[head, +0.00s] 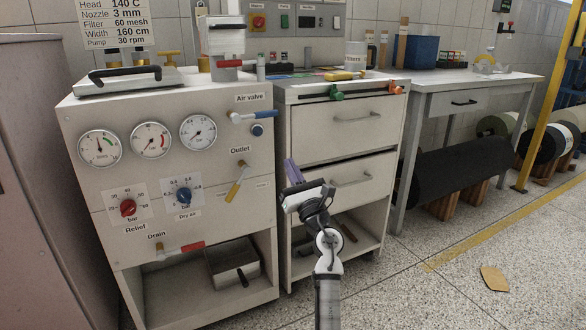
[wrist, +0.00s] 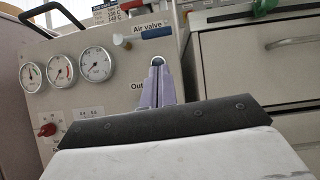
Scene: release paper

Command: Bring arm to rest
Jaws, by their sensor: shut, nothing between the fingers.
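My gripper (head: 291,172) is in front of the seam between the machine cabinet and the drawer unit, at about the height of the lower drawer. Its purple fingers are together with nothing between them. They also show in the wrist view (wrist: 157,84), pointing towards the cabinet front by the Outlet label. My arm reaches up from the bottom of the head view. No contact with the cabinet or drawers can be made out.
The machine cabinet (head: 85,185) carries gauges, a red knob (head: 128,208), a blue knob (head: 184,195) and a yellow outlet lever (head: 237,182). The drawer unit (head: 320,125) has protruding handles. A black roll (head: 460,165) lies at right. The right floor is mostly open, with a cardboard scrap (head: 494,279).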

